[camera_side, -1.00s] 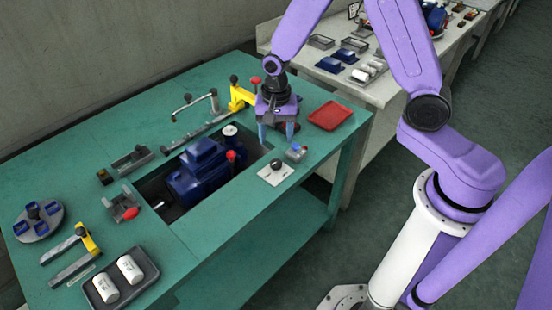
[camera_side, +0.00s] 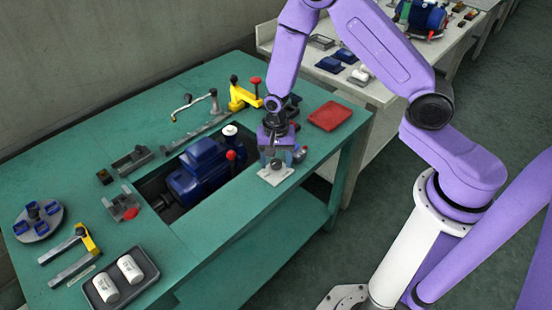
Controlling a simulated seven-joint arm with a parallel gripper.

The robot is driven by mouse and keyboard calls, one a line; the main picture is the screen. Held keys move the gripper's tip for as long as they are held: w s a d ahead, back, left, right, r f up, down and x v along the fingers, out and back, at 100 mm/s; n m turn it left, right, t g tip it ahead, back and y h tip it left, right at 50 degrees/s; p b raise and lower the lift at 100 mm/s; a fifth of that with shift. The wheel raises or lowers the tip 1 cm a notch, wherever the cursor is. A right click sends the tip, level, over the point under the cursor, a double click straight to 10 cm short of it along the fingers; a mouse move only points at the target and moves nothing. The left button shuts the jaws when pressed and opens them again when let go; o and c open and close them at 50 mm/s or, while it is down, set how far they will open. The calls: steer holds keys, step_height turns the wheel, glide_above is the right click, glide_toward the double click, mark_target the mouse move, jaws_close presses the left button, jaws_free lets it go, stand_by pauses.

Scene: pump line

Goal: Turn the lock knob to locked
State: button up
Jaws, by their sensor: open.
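A small white plate (camera_side: 271,179) lies on the green bench near its right front edge. A dark knob (camera_side: 276,165), which looks like the lock knob, sits on this plate. My gripper (camera_side: 277,161) points down over the plate, with its open fingers around or just above the knob. The fingers hide part of the knob, so I cannot tell its turned position or whether they touch it.
A blue pump (camera_side: 203,170) sits in the bench opening to the left. A yellow clamp (camera_side: 243,96) stands at the back.

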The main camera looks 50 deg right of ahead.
steer(key=c, duration=1)
steer(key=shift+n, duration=0.3)
steer(key=n, duration=0.3)
steer(key=shift+n, duration=0.3)
steer(key=n, duration=0.4)
steer(key=shift+n, duration=0.3)
steer(key=n, duration=0.4)
steer(key=shift+n, duration=2.6)
